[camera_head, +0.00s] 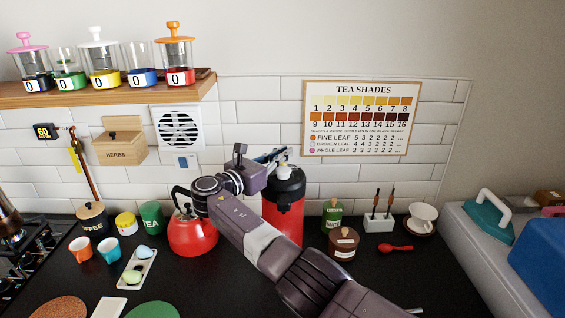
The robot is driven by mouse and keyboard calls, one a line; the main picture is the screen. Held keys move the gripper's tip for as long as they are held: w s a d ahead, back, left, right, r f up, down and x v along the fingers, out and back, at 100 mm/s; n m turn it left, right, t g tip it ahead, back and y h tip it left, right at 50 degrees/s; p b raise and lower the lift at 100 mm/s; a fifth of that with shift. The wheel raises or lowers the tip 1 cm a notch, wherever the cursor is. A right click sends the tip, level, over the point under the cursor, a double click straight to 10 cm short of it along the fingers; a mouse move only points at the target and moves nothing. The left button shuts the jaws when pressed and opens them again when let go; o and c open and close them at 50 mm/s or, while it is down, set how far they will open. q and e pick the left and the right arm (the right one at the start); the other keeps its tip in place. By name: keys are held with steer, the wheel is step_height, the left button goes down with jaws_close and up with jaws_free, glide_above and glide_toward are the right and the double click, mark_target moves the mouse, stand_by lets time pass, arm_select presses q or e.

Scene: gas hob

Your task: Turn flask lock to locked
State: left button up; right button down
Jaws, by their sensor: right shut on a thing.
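The flask (283,222) is red with a black top and stands upright on the dark counter, right of the red kettle. A pale knob (282,170) shows on its top. My right arm reaches up from the lower right across the front of the flask. My right gripper (268,158) is at the flask's top, shut on the flask lock, which is mostly hidden by the gripper. The lock's position cannot be made out. My left gripper is not in view.
The red kettle (191,236) stands close left of the flask, partly behind my arm. A green jar (332,216), a brown pot (343,243) and a white holder (378,223) stand to the right. Counter at the front right is mostly clear.

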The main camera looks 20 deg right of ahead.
stand_by(0.3)
steer(key=c, duration=2.1)
jaws_free()
steer(key=v, duration=1.2)
steer(key=shift+w, duration=0.1)
